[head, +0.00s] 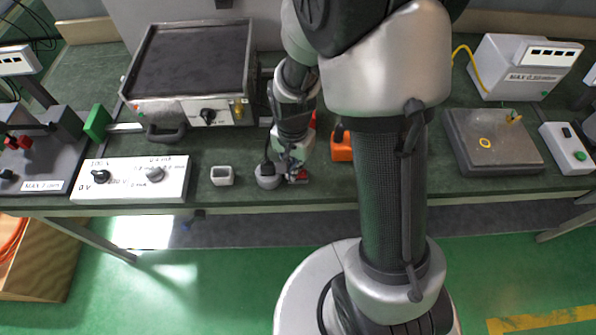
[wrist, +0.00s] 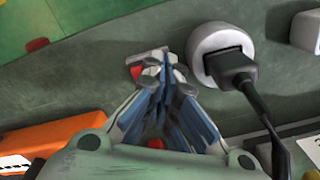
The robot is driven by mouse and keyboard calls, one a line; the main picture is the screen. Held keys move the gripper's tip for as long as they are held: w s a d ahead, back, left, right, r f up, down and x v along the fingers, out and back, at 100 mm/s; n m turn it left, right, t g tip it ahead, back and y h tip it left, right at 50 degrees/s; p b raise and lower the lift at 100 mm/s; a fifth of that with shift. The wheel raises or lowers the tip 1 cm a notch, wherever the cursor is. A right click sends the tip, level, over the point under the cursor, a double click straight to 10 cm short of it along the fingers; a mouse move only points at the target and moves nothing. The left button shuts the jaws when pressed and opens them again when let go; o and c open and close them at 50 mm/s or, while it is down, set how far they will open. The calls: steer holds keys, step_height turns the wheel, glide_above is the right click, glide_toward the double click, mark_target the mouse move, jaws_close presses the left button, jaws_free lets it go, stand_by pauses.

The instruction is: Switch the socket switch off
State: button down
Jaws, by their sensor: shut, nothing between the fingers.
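The socket switch, a small grey plate with a red part, lies near the bench's front edge; its red part shows in the head view (head: 302,176) and in the wrist view (wrist: 137,71). My gripper (head: 292,168) is shut and empty, pointing down over the switch; its fingertips (wrist: 163,68) cover part of it in the wrist view. I cannot tell whether they touch it, and the switch's position is not readable. A round white socket (head: 267,179) with a black plug (wrist: 238,68) and cable sits right beside the switch.
An orange block (head: 341,148) stands close to the gripper's right in the head view. A small white display (head: 222,176) and a white box with knobs (head: 130,180) are to the left. A hot plate (head: 195,75) stands behind. Bare bench surrounds the small display.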

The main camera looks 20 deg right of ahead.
steer(key=shift+r+p, duration=3)
steer(key=shift+r, duration=0.5)
steer(key=shift+r, duration=0.1)
steer(key=s+r+n+t, duration=0.2)
steer(key=s+r+n, duration=0.2)
steer(key=s+r, duration=0.3)
steer(key=s+r+n+t, duration=0.2)
steer(key=s+r+n, duration=0.3)
steer(key=r, duration=1.1)
steer(key=s, duration=0.3)
steer(key=shift+n+t, duration=0.3)
steer(key=shift+d+f, duration=0.1)
